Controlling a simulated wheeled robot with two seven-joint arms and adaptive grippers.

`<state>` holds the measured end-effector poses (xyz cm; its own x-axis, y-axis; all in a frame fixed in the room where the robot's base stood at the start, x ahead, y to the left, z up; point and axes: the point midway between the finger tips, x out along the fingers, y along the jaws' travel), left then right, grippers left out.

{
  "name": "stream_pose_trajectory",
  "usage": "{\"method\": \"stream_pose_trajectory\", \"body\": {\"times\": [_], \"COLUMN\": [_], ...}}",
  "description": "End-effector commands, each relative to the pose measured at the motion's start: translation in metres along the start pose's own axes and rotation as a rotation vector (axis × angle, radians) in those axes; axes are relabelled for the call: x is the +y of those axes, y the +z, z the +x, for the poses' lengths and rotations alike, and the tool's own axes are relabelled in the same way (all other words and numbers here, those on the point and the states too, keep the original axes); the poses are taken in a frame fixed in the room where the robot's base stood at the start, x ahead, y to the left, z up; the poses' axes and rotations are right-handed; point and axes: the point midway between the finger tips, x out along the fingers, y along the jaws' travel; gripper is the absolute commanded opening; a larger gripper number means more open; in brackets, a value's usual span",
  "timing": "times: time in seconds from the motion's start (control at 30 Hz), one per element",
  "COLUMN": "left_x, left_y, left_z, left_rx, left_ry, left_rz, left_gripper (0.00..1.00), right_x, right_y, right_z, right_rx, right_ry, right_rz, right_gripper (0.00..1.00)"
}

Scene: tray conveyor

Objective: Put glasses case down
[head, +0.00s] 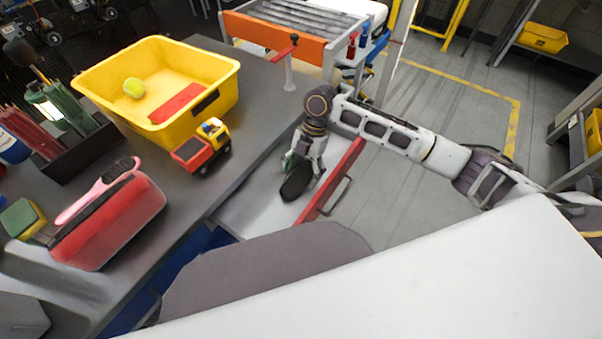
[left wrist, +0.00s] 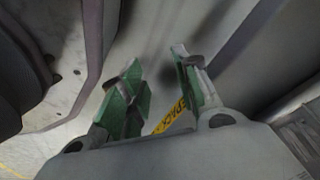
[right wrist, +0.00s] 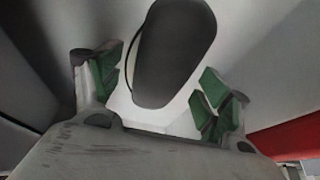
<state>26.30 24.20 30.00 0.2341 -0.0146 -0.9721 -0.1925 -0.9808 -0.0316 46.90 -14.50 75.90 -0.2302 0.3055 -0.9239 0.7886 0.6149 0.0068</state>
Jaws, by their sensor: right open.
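The dark glasses case (head: 296,181) lies on the light grey surface beside the dark counter in the head view. My right gripper (head: 304,165) is right at it, pointing down. In the right wrist view the case (right wrist: 173,50) lies between and beyond the spread green fingers of the right gripper (right wrist: 165,90), with gaps on both sides. The right gripper is open and holds nothing. My left gripper (left wrist: 160,85) shows only in the left wrist view, with its green fingers apart and nothing between them.
A yellow bin (head: 215,92) with a tennis ball (head: 134,88) stands on the dark counter. A toy truck (head: 203,148), a red case (head: 110,225) and a pink brush (head: 98,190) are near it. A red rail (head: 335,180) edges the light surface on the right.

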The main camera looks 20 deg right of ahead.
Motion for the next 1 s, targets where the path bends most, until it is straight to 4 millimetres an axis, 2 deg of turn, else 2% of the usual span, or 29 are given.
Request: {"method": "stream_pose_trajectory", "body": {"times": [0.4, 0.7, 1.0], "left_x": [-0.007, -0.019, -0.019], "left_y": [0.028, 0.040, 0.042], "left_z": [0.009, 0.012, 0.013], "left_rx": [-0.003, -0.010, -0.013], "left_ry": [-0.008, -0.022, -0.022], "left_rz": [0.002, 0.009, 0.008], "left_gripper": [0.32, 0.32, 0.32], "right_x": [0.001, 0.001, 0.000], "right_y": [0.000, 0.000, 0.000], "right_z": [-0.056, -0.097, -0.113], "right_rx": [-0.001, -0.001, 0.000], "right_ry": [0.002, 0.001, 0.000], "right_rz": [0.000, 0.000, 0.000], "right_gripper": [0.77, 0.77, 0.77]}}
